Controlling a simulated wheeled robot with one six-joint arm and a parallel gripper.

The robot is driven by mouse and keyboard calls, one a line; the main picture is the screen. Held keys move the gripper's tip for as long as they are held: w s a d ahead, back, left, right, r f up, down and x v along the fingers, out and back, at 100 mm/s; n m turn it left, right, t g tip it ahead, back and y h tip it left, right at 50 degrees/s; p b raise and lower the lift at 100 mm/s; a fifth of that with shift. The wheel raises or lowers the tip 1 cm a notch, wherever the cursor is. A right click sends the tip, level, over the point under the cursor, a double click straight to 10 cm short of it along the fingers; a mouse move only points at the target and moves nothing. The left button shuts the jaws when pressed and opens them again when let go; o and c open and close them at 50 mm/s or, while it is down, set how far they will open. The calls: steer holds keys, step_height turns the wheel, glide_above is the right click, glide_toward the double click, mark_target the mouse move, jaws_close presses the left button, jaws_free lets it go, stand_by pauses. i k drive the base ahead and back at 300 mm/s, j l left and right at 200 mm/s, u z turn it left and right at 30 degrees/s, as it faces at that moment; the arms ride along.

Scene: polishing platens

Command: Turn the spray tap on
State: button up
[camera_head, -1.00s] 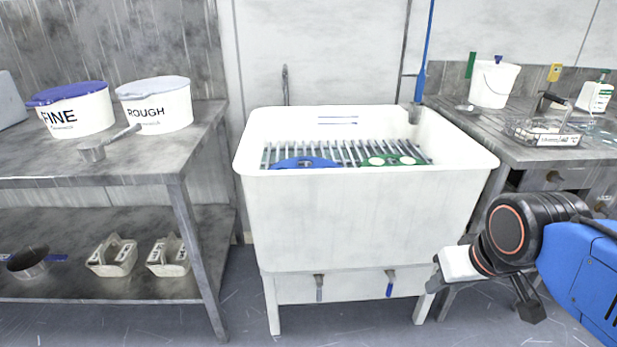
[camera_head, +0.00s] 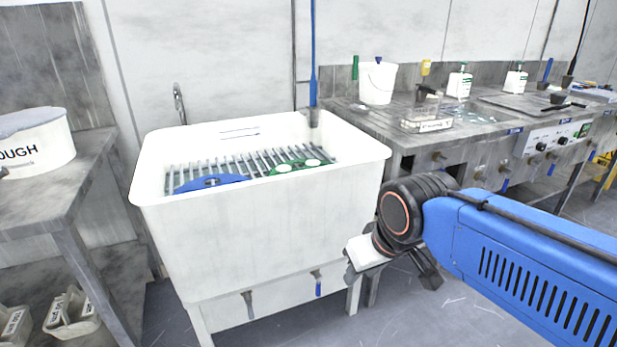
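The white sink (camera_head: 270,230) stands left of centre with a slatted rack inside. Two small taps hang under its front: one with a grey lever (camera_head: 248,305) and one with a blue lever (camera_head: 318,284). Both levers point down. I cannot tell which is the spray tap. A thin metal spout (camera_head: 179,103) rises behind the sink, and a blue hose (camera_head: 313,55) runs down the wall to a grey end at the back rim. My gripper (camera_head: 366,256) is in front of the sink's right side, right of and above the blue lever, apparently empty. Its finger opening is not clear.
Blue (camera_head: 210,183) and green (camera_head: 300,166) discs lie on the rack. A grey bench (camera_head: 35,200) with a ROUGH tub (camera_head: 35,145) stands left. A workbench (camera_head: 405,140) with a white bucket (camera_head: 377,84) and bottles runs along the right. Floor before the sink is clear.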

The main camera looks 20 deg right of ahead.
mark_target(442, 173)
steer(key=z, duration=1.25)
steer(key=k+l, duration=0.1)
steer(key=k+u, duration=0.05)
steer(key=k, duration=0.05)
